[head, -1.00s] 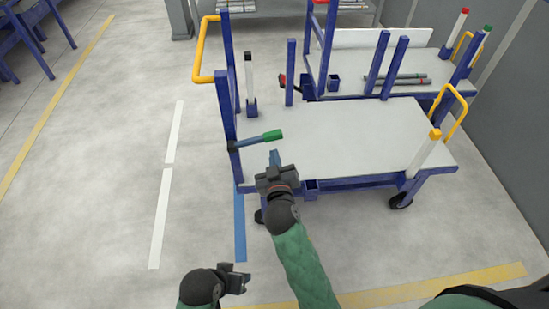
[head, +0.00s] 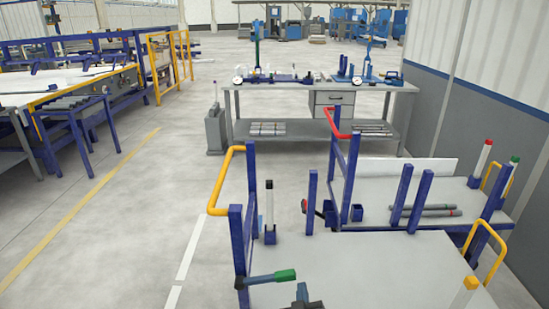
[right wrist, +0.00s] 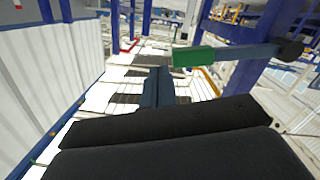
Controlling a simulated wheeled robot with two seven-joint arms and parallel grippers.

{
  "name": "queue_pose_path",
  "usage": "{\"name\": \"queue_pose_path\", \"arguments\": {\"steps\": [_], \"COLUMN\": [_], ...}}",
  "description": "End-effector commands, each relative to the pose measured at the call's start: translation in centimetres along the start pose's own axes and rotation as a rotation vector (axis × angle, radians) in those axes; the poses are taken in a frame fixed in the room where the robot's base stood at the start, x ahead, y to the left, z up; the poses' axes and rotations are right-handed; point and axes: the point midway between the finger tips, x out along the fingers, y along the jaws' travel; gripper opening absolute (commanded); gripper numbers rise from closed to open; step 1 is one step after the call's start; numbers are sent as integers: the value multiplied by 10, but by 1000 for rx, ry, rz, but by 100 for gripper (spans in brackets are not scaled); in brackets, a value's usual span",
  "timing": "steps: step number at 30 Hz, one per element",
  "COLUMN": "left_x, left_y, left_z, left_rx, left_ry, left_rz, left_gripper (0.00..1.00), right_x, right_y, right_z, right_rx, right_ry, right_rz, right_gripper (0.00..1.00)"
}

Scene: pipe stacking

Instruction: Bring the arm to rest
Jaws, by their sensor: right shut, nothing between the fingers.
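My right gripper (head: 302,292) shows at the bottom edge of the head view, just right of and below a green-ended dark rod (head: 265,280). Its narrow blue fingers are closed together with nothing between them; they also show in the right wrist view (right wrist: 157,88). The rod runs level from a blue post of the near cart (head: 380,265), and its green end (right wrist: 194,57) is close beside the fingers in the right wrist view, with a visible gap. My right forearm is below the head picture. My left gripper is out of view.
A second cart (head: 390,180) stands behind the near one, with blue posts and dark pipes (head: 437,210) lying on it. A yellow handle (head: 220,190) rises at the near cart's left. A grey workbench (head: 320,100) stands behind. The floor (head: 130,220) at left is clear.

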Motion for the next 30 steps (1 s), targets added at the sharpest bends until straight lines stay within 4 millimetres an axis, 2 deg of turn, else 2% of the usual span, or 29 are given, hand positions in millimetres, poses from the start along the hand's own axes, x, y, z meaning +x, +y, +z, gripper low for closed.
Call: {"name": "queue_pose_path", "arguments": {"steps": [11,17,23,30], "left_x": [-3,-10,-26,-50], "left_y": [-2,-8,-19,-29], "left_z": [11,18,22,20], "left_rx": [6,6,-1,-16], "left_ry": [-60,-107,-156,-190], "left_rz": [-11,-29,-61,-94], "left_gripper": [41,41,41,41], "right_x": [-8,-26,-71,-140], "right_y": [2,2,1,2], "right_z": [41,69,95,112], "right_rx": [11,66,130,181], "right_ry": [-247,-467,-732,-959], "right_rz": [-10,-77,-233,-421], "right_gripper": [0,0,0,0]}}
